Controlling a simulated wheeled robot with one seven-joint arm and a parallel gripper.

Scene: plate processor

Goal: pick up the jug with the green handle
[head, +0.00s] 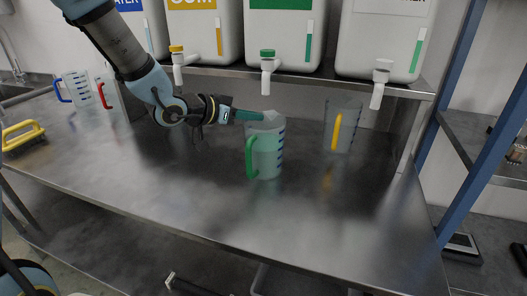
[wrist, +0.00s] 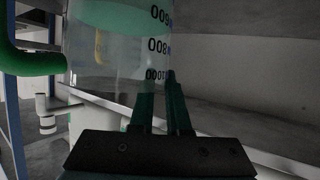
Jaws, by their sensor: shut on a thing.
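The jug with the green handle (head: 265,156) is clear, with dark scale marks, and stands upright at the middle of the steel counter. Its green handle (head: 250,158) faces left, and greenish liquid shows inside. I cannot tell whether its base touches the counter. My gripper (head: 268,117) reaches in from the left and is shut on the jug's upper wall at the rim. In the wrist view my gripper's fingers (wrist: 160,105) overlap the wall near the 1000 mark. The jug (wrist: 110,60) appears upside down there, with the green handle (wrist: 30,60) at the left.
A jug with a yellow handle (head: 343,125) stands to the right. Jugs with blue (head: 75,88) and red (head: 106,92) handles and a yellow brush (head: 22,138) are at the left. Large dispensers with taps (head: 268,60) hang over the back. The counter's front is clear.

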